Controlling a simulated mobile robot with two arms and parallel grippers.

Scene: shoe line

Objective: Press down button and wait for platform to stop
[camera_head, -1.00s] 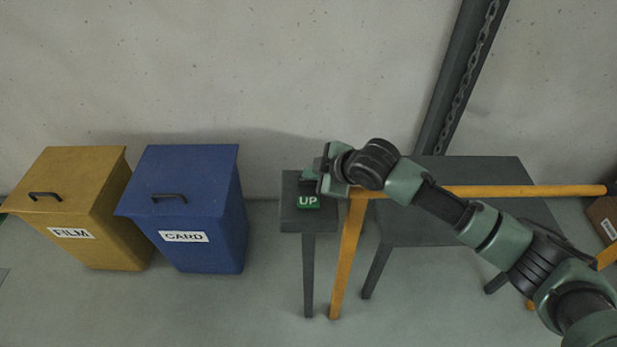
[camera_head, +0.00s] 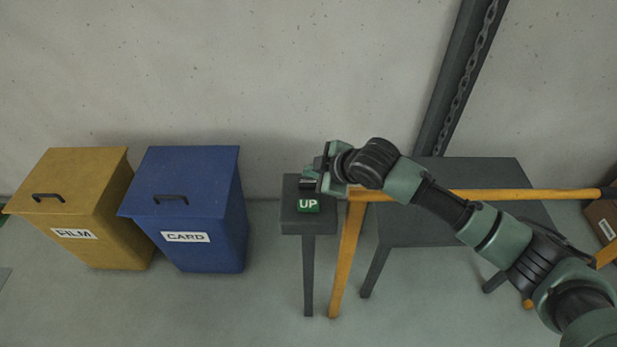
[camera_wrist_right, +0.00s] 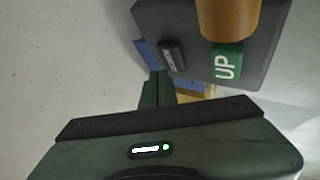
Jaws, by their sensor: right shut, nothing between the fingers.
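A dark button (camera_head: 307,184) with a small pale label sits on the narrow grey pedestal (camera_head: 291,220), behind the green UP button (camera_head: 308,206). The right wrist view also shows the dark button (camera_wrist_right: 172,56), its label too small to read, and the UP button (camera_wrist_right: 227,63). My right gripper (camera_head: 316,175) is shut and empty, with its tips close to the dark button. I cannot tell whether they touch it. A dark flat platform (camera_head: 450,174) is to the right, partly hidden by my right arm. My left gripper is out of view.
A yellow rail (camera_head: 500,195) with a post (camera_head: 345,265) runs beside the pedestal, close to my right arm. A blue CARD bin (camera_head: 190,215) and a yellow FILM bin (camera_head: 75,205) stand left. A chain mast (camera_head: 465,80) stands against the wall.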

